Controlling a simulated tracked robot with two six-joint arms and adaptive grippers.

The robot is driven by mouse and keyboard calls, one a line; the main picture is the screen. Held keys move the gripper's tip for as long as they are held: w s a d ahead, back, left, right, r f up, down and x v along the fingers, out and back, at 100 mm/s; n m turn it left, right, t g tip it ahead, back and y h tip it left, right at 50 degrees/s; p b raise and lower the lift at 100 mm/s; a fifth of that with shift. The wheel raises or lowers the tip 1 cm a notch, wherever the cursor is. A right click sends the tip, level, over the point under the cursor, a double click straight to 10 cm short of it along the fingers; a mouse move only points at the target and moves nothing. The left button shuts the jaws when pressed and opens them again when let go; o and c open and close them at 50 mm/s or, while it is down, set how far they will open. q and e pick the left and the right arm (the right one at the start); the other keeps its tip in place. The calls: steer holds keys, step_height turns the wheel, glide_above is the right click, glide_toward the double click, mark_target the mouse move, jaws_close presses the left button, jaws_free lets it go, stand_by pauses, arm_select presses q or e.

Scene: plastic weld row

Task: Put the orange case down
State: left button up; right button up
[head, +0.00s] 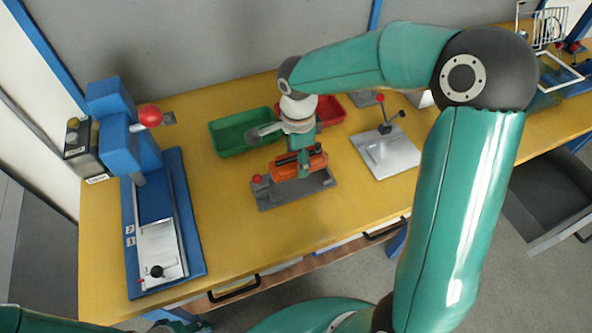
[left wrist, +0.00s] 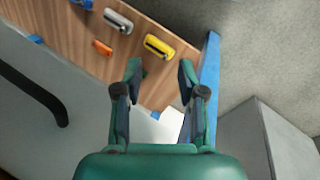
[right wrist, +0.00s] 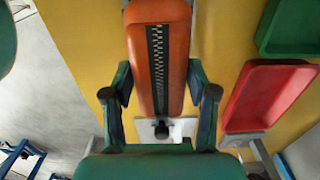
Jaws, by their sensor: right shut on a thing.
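The orange case (head: 312,166) is in my right gripper (head: 297,155), over a grey fixture (head: 290,192) with a red knob near the middle of the yellow bench. I cannot tell whether the case touches the fixture. In the right wrist view the case (right wrist: 152,50) shows a dark strip along its middle and lies between the two fingers of the right gripper (right wrist: 163,88). My left gripper (left wrist: 160,75) is open and empty in the left wrist view, above a wooden surface and the floor.
A blue press (head: 165,220) with a red ball stands at the left. A green tray (head: 232,140) and a red tray (head: 330,108) are behind the case. A white plate with a lever (head: 385,155) is at the right. Bare bench (head: 240,235) lies in front.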

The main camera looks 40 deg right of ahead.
steer(key=shift+f, duration=2.6)
steer(key=shift+f, duration=0.1)
steer(key=o, duration=1.2)
steer(key=shift+r, duration=0.2)
step_height(320, 180, up, 12)
steer(key=shift+f, duration=0.1)
